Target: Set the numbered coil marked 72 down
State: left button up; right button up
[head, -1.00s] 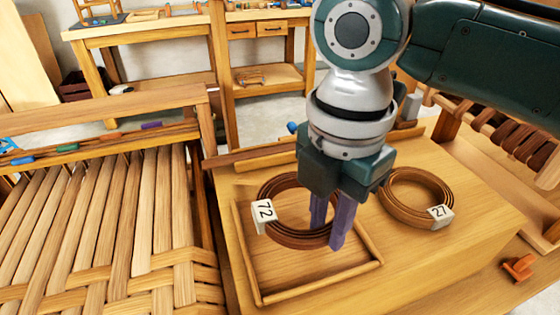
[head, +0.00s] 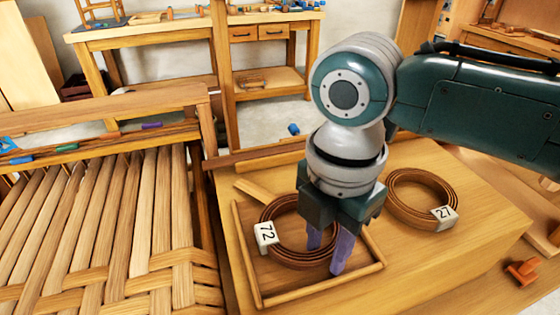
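The brown coil marked 72 (head: 288,256) has a white tag (head: 266,233) on its left side. It lies flat and level over the area framed by thin wooden strips (head: 250,268) on the bench top. I cannot tell whether its underside touches the wood. My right gripper (head: 328,252) points down at the coil's right side, its purple fingers on either side of the band, shut on it. The gripper hides part of the coil's right rim. My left gripper is not in view.
Another coil, marked 27 (head: 408,212), lies on the bench top (head: 440,265) to the right of my gripper. A woven seat (head: 110,235) stands at the left. An orange clamp-like part (head: 522,271) is at the right. The bench top's front right is clear.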

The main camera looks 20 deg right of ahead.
jog(key=shift+r, duration=0.5)
notch_tip(320, 180, up, 11)
jog(key=p, duration=0.2)
jog(key=s+a+f+m+t+y, duration=0.25)
jog(key=s+a+f+m, duration=0.25)
jog(key=s+m, duration=0.3)
jog(key=s+d+f+m+t+h, duration=0.1)
jog(key=s+d+m+h, duration=0.1)
jog(key=s+d+m, duration=0.5)
jog(key=d+m, duration=0.3)
jog(key=m, duration=0.3)
jog(key=shift+s+d+f, duration=0.25)
jog(key=shift+s+d, duration=0.05)
